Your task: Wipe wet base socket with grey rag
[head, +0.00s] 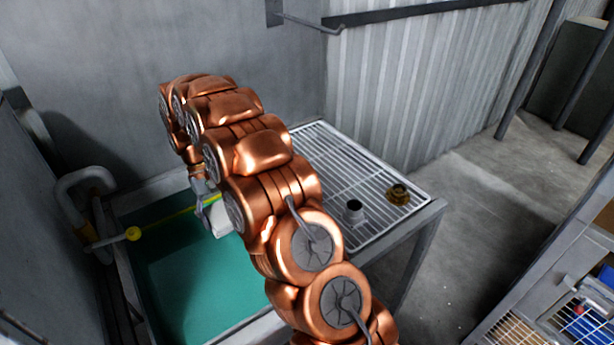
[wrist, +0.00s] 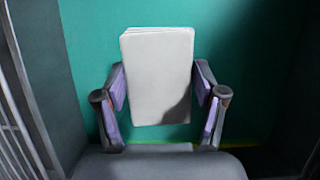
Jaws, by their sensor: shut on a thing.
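My gripper (wrist: 160,90) is shut on a pale grey, folded, block-like rag (wrist: 158,55), with one finger on each side of it. In the head view the rag (head: 221,221) hangs below my gripper over the green tank and is partly hidden by my arm. A short dark cylinder with an open, light-rimmed top (head: 353,211) stands upright on the slatted rack. A brass flanged fitting (head: 399,194) sits near the rack's right corner. I cannot tell which of these is the base socket, or whether either is wet.
The white slatted rack (head: 345,160) is mostly clear. A shelf with bins (head: 560,320) is at lower right.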

